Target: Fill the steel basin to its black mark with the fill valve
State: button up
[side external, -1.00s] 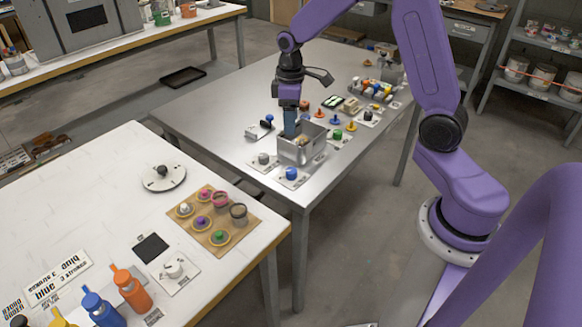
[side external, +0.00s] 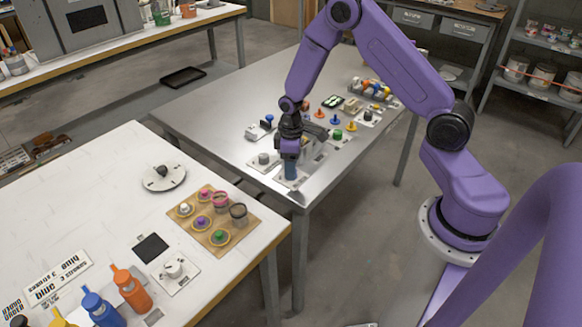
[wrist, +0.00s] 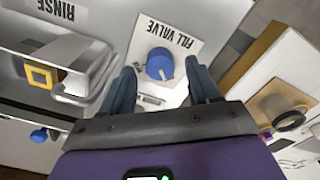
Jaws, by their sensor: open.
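The fill valve is a blue knob (wrist: 160,64) on a white plate (wrist: 187,22) lettered "FILL VALVE" in the wrist view. My gripper (wrist: 164,84) is open, with its fingers on either side of the knob and no visible contact. In the side view my gripper (side external: 290,172) hangs low over the front corner of the steel table and hides the knob. The steel basin (side external: 313,156) stands just behind it, mostly hidden by my gripper. The basin's edge and handle (wrist: 88,88) show at the left of the wrist view. Its black mark and water level cannot be made out.
A plate lettered "RINSE" (wrist: 60,10) lies beyond the basin. A grey knob (side external: 263,158) is left of my gripper. Several coloured knobs and a bottle rack (side external: 372,90) stand farther back. The white table (side external: 110,215) is across a gap. The steel table's left part is clear.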

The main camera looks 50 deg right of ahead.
jog(key=shift+f, duration=0.65)
jog(key=shift+c, duration=0.2)
jog(key=c, duration=1)
jog(key=shift+m, duration=2)
jog(key=o, duration=1)
jog(key=shift+o, duration=0.2)
jog(key=shift+r, duration=0.1)
notch_tip(320, 180, up, 17)
jog(key=shift+r, duration=0.15)
